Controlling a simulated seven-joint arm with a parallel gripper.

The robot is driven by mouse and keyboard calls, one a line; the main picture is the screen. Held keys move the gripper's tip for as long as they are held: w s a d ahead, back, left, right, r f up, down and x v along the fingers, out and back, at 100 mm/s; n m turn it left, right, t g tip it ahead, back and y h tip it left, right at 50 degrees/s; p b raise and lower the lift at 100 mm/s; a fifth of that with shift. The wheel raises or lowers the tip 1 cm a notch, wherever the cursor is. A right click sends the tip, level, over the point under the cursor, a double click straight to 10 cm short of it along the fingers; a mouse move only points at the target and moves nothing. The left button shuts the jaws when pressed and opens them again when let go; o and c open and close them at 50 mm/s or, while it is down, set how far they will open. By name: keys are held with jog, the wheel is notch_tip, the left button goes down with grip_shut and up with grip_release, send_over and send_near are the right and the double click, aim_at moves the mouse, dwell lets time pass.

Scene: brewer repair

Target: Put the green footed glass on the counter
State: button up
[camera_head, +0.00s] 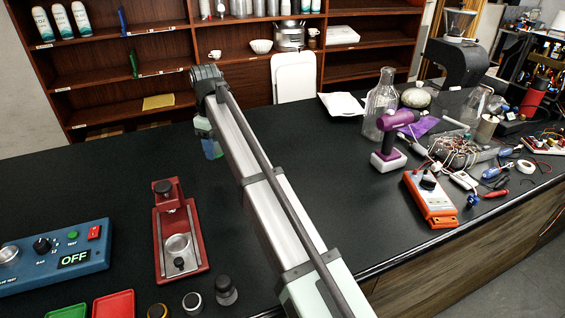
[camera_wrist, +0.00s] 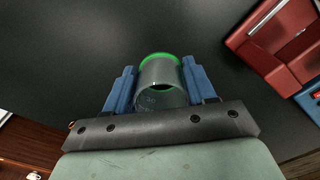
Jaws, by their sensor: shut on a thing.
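The green footed glass (camera_wrist: 160,88) is between the blue fingers of my gripper (camera_wrist: 158,70) in the wrist view. It is a clear grey-green cylinder with a bright green ring at its far end. My gripper is shut on it, with a finger on each side. In the head view my gripper (camera_head: 212,148) is low over the dark counter (camera_head: 110,180), near its back edge, and is mostly hidden behind my arm. I cannot tell whether the glass touches the counter.
A red press-like stand (camera_head: 180,235) and a blue tester box (camera_head: 55,258) are at the left front. A purple drill (camera_head: 398,122), a glass bottle (camera_head: 380,100) and an orange meter (camera_head: 430,200) are on the right. Wooden shelves (camera_head: 110,70) stand behind. Counter left of my gripper is clear.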

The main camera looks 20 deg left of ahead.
jog(key=w+d+m, duration=0.4)
jog(key=w+d, duration=0.1)
jog(key=d, duration=0.9)
jog(key=m, duration=1)
send_near(386, 210)
jog(key=shift+n, duration=0.3)
jog(key=shift+f, duration=3.2)
jog(key=shift+f, duration=0.15)
jog(key=o, duration=1.1)
jog(key=shift+c, duration=0.2)
notch_tip(386, 210, up, 8)
jog(key=shift+f, duration=0.1)
